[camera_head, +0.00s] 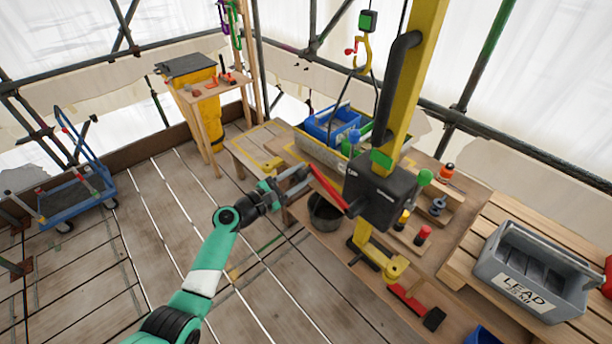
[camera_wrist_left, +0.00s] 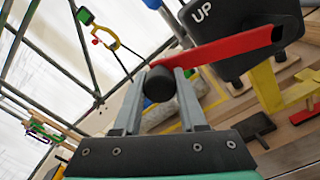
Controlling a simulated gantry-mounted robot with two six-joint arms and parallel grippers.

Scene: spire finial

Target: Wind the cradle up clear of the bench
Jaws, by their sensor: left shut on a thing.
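My left gripper (camera_head: 301,178) is shut on the black knob at the end of the red crank handle (camera_head: 329,189). In the left wrist view the knob (camera_wrist_left: 159,84) sits between the two grey fingers, and the red arm (camera_wrist_left: 230,46) runs right to the winch. The black winch box (camera_head: 380,198) is mounted on the yellow post (camera_head: 413,80); its side reads UP (camera_wrist_left: 203,14) in the wrist view. A grey, yellow-edged trough (camera_head: 312,153), apparently the cradle, is at the bench behind the winch, partly hidden. Whether it touches the bench I cannot tell. My right gripper is out of view.
A yellow hook (camera_head: 363,56) hangs above the bench. A blue bin (camera_head: 326,122) is at the trough. A dark bucket (camera_head: 325,213) is below the crank. A grey LEAD crate (camera_head: 533,270) stands at the right. A blue trolley (camera_head: 75,196) stands on the open floor at the left.

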